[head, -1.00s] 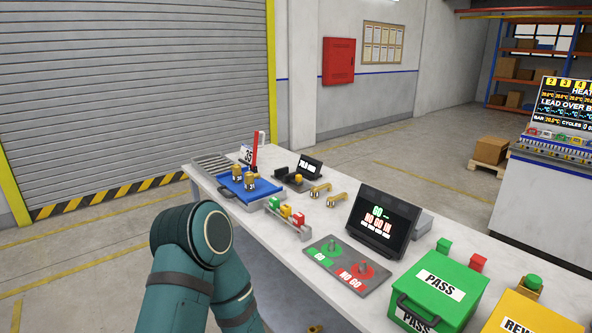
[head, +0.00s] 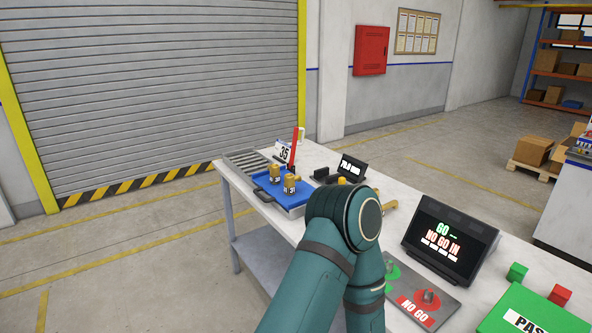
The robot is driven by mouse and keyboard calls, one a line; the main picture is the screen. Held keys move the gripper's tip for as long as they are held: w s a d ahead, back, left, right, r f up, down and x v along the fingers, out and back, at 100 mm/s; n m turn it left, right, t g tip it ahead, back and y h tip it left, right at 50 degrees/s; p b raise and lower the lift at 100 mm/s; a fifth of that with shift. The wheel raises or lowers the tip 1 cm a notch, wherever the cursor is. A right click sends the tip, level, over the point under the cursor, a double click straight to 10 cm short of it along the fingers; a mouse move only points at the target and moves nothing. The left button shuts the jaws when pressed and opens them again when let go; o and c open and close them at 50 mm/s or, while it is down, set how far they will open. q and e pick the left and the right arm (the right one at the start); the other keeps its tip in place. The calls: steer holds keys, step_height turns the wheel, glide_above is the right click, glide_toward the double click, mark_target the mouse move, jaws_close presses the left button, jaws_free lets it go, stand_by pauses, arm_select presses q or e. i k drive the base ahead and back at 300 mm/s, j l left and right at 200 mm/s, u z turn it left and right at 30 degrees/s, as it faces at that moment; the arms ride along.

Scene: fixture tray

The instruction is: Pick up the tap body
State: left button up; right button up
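Two upright brass cylindrical parts stand on the blue tray (head: 297,204) at the far left end of the bench; the rear brass part (head: 275,173) is left of the front brass part (head: 290,183). I cannot tell which of these, if any, is the tap body. Another brass piece (head: 389,208) lies on the bench, partly hidden behind my teal arm. Neither gripper is in the head view; only an elbow and arm links of mine show, rising from the bottom.
A grey roller section (head: 245,160) and a red upright marker (head: 294,147) stand by the tray. A GO/NO GO display (head: 449,238), a gauge plate (head: 432,312) and a green PASS box (head: 535,315) are on the right. My arm hides the bench middle.

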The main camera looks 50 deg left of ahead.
mark_target(275, 168)
steer(key=j+z, duration=0.25)
steer(key=j, duration=0.4)
steer(key=j+z, duration=0.2)
steer(key=j, duration=0.45)
steer(key=k+j+z, duration=0.1)
steer(key=j+z, duration=0.15)
steer(key=j, duration=0.9)
steer(key=k+j, duration=0.15)
steer(key=j, duration=0.85)
steer(key=k+j+z, duration=0.1)
steer(key=j, duration=0.4)
